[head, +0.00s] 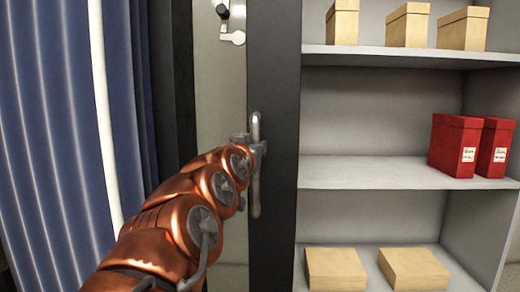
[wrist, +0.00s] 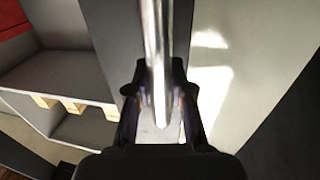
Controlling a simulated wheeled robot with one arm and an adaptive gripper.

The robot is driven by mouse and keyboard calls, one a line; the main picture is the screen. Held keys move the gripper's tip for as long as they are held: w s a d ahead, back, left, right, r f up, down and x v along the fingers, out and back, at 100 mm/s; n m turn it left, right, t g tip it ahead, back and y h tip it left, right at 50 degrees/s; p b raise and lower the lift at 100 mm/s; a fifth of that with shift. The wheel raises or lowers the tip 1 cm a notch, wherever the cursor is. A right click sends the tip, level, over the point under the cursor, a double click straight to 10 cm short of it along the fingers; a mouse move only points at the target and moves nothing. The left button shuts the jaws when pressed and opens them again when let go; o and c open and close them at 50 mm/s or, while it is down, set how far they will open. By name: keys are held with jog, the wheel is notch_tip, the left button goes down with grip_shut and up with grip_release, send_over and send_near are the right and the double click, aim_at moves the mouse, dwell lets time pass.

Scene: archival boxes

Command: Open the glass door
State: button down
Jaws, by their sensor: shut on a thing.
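The silver door handle (head: 256,195) is an upright bar on the dark door frame (head: 273,80), left of the shelves in the head view. My gripper (head: 250,148) reaches it from the lower left and is shut on the bar near its middle. In the wrist view the handle (wrist: 154,40) runs down between the two fingers of my gripper (wrist: 158,100), one on each side. The arm hides part of the handle and lower frame in the head view. The glass itself is hard to make out, and I cannot tell how far the door stands open.
A grey shelf unit (head: 380,172) to the right holds red boxes (head: 455,145) and several tan boxes (head: 408,25). A blue curtain-like surface (head: 50,120) with a pale upright strip stands at the left. A lock fitting (head: 232,38) shows on the pale panel behind.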

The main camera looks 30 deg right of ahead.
jog(key=shift+a+r, duration=0.1)
jog(key=c, duration=1)
grip_release()
send_near(260, 101)
jog(key=shift+x, duration=2.15)
